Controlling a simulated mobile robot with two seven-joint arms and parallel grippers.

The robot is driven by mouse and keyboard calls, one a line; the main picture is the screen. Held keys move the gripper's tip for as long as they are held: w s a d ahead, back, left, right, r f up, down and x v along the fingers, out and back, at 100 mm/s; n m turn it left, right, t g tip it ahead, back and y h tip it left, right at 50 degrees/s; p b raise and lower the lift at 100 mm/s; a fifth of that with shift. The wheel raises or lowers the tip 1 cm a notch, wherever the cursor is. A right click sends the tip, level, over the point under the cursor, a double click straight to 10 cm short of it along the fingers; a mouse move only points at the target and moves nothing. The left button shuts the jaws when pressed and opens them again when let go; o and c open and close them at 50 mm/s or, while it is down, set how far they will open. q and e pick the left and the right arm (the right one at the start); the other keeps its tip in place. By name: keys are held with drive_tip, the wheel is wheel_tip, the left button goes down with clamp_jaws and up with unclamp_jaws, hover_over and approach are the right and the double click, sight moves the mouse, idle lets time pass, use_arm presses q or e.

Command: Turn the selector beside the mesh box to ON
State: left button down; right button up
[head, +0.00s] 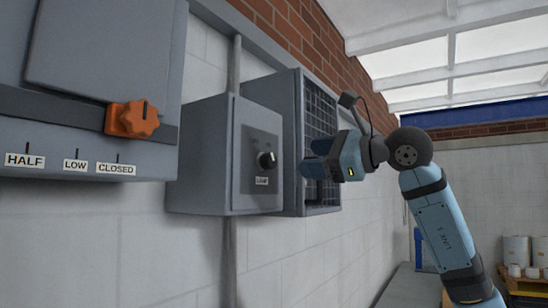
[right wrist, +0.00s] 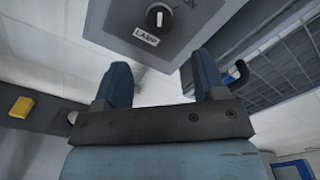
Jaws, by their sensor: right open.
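The selector is a small black knob (head: 267,160) on the front of a grey box (head: 205,150) on the wall, beside the mesh box (head: 320,115). A small white label (head: 262,181) sits under it. In the right wrist view the knob (right wrist: 158,17) shows a white pointer line, with a LAMP label (right wrist: 146,36) below it and ON lettering (right wrist: 189,4) to its upper right. The pointer is not on the ON lettering. My right gripper (head: 308,160) is open and empty, right of the knob and apart from it; its fingers (right wrist: 160,78) also show in the wrist view.
A larger grey cabinet (head: 90,60) at the left carries an orange knob (head: 133,119) and HALF, LOW and CLOSED labels. A conduit (head: 230,250) runs down the wall. White rolls (head: 516,250) stand at the far right. The space before the knob looks clear.

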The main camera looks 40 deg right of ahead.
sight(274, 161)
drive_tip(key=p+x, duration=0.2)
drive_tip(key=x, duration=0.7)
drive_tip(key=shift+w+a, duration=0.1)
drive_tip(key=shift+w+a+p, duration=0.1)
drive_tip(key=shift+w+p, duration=0.15)
drive_tip(key=shift+p, duration=0.05)
drive_tip(key=shift+c, duration=0.5)
drive_tip(key=c, duration=0.8)
